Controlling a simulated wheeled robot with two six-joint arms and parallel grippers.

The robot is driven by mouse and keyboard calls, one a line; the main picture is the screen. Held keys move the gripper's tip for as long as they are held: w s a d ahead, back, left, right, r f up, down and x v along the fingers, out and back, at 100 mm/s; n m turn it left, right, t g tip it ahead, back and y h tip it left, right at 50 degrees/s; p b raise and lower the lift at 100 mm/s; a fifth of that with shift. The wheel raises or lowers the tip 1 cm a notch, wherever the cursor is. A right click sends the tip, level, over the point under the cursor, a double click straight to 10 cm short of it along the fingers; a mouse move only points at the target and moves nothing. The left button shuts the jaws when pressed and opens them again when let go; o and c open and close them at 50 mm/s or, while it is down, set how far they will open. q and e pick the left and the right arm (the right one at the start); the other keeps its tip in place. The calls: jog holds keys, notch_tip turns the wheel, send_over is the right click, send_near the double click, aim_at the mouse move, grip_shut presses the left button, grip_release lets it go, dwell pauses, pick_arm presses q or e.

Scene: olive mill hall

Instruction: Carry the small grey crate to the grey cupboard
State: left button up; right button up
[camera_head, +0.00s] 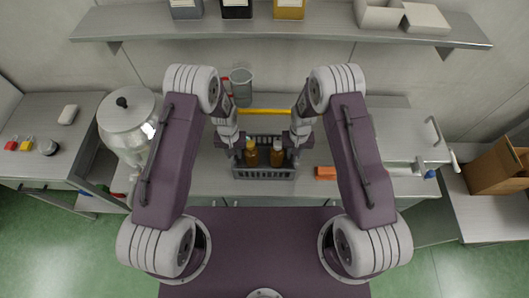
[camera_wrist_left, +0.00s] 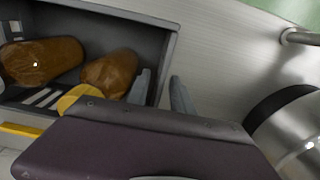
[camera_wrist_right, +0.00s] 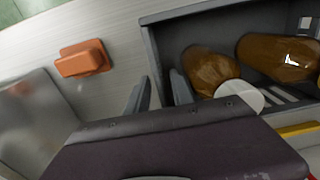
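The small grey crate (camera_head: 264,174) stands on the worktop and holds two amber bottles (camera_head: 277,155). My left gripper (camera_head: 237,151) is at the crate's left end. In the left wrist view its fingers (camera_wrist_left: 160,92) are apart, one on each side of the crate's end wall (camera_wrist_left: 168,52). My right gripper (camera_head: 292,151) is at the right end. In the right wrist view its fingers (camera_wrist_right: 158,92) are likewise apart, either side of the other end wall (camera_wrist_right: 150,48). I cannot make out which piece of furniture is the grey cupboard.
A steel urn (camera_head: 127,125) stands left of my left arm. An orange block (camera_head: 325,173) lies right of the crate. A grey cup (camera_head: 242,87) and a yellow strip (camera_head: 265,111) are behind it. A wall shelf (camera_head: 280,27) runs above. A cardboard box (camera_head: 497,167) is far right.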

pick_arm(q)
jog(key=shift+s+r, duration=0.1)
jog(key=shift+r, duration=0.1)
pick_arm(e)
jog(key=shift+s+r, duration=0.1)
pick_arm(q)
notch_tip(320, 180, up, 12)
jog(key=shift+f, duration=0.15)
pick_arm(e)
notch_tip(320, 180, up, 12)
dwell(0.4)
dwell(0.3)
